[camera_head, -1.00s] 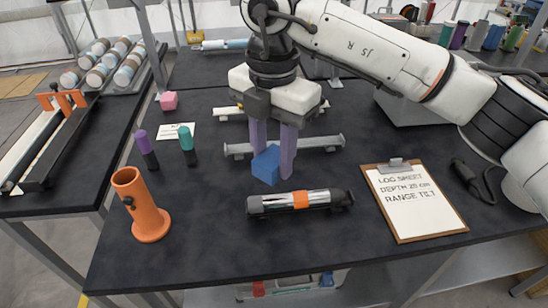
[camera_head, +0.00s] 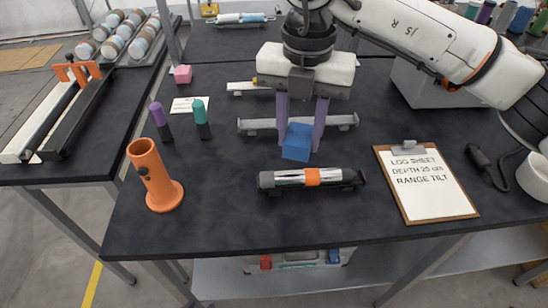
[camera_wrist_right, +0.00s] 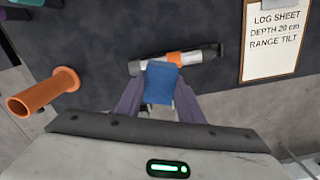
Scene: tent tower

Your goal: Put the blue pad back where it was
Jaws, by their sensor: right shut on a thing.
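The blue pad (camera_head: 297,142) is a small blue block. It sits between the purple-grey fingers of my right gripper (camera_head: 300,132), which is shut on it. In the right wrist view the pad (camera_wrist_right: 161,82) shows between the fingertips, in front of part of a silver and black cylinder with an orange band. In the head view the pad is just behind that cylinder; whether it touches the table cannot be told. My left gripper is not in view.
The cylinder (camera_head: 312,178) lies on the dark table. A grey rail (camera_head: 340,122) is behind the pad. An orange tube holder (camera_head: 155,178), two markers, a pink cube (camera_head: 183,74) and a white card (camera_head: 190,105) are left. A clipboard (camera_head: 427,185) is right.

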